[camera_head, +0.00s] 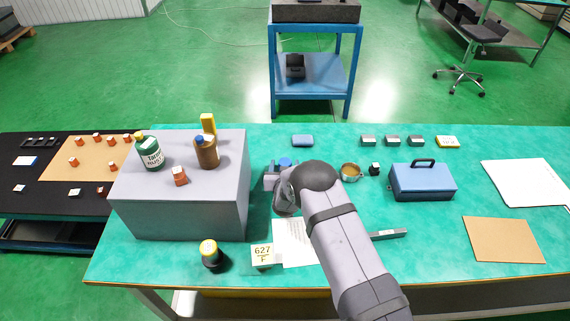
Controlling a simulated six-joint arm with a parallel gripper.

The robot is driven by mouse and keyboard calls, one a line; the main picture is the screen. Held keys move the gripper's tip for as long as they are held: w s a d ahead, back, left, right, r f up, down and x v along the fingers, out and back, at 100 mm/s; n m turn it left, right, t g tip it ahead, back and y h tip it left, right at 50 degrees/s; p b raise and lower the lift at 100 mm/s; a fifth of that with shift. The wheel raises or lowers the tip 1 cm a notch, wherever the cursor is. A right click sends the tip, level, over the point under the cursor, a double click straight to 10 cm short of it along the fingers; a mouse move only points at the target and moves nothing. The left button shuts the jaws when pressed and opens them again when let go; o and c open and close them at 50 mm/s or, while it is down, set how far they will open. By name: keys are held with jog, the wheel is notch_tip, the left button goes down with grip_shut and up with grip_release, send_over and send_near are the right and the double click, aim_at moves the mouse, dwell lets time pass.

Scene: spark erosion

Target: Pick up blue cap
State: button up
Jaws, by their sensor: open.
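A small round blue piece (285,162), which looks like a blue cap, shows on the green table just behind my wrist, partly hidden by it. Another blue top (199,139) sits on a brown bottle (207,155) on the grey block. My gripper (270,181) is open, low beside the block's right side and close to the round blue piece. My arm hides much of the gripper, and I cannot tell whether it touches anything.
The grey block (178,217) also carries a green bottle (149,154) and an orange-red piece (180,176). Right of my arm are a brass-coloured ring (349,172) and a blue toolbox (422,182). A black bottle (211,257) and a 627 box (262,256) stand at the front.

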aim_at(285, 164)
jog(key=c, duration=1.1)
jog(key=shift+r, duration=0.2)
jog(key=shift+r+b, duration=1.1)
jog(key=shift+r, duration=3.7)
